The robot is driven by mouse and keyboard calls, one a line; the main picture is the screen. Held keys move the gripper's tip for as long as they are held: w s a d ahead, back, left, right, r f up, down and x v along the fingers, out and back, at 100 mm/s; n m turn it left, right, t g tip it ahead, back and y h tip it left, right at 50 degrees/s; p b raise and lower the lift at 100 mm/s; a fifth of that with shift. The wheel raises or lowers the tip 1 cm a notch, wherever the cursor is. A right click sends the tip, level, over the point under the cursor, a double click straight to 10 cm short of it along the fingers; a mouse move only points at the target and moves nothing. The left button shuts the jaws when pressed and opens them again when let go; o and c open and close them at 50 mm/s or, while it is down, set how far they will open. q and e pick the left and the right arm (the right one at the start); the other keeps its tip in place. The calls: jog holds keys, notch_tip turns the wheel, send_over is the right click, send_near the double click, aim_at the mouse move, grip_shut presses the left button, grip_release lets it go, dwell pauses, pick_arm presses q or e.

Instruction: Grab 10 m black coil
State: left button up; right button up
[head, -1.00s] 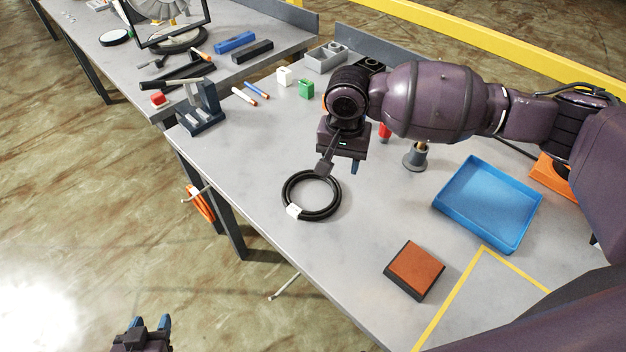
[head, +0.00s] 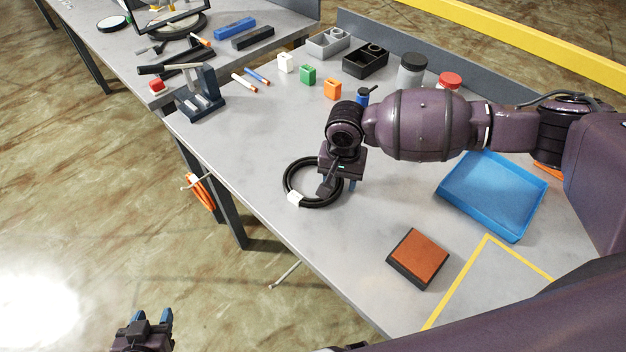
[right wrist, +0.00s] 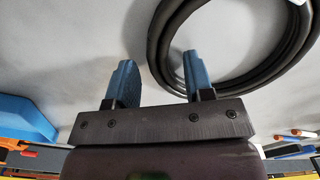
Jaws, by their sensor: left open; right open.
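The black coil (head: 288,178) lies flat on the grey table, with a white tag (head: 294,198) on its near left side. It also shows in the right wrist view (right wrist: 166,50), beyond the fingertips. My left gripper (head: 152,318) is open and empty, low at the bottom left, off the table.
A blue tray (head: 492,200) and a brown-topped block (head: 418,258) are to the right. A dark stand (head: 200,98), markers and small blocks are behind. Table around the coil is clear.

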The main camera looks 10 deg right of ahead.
jog(key=c, duration=0.8)
grip_shut()
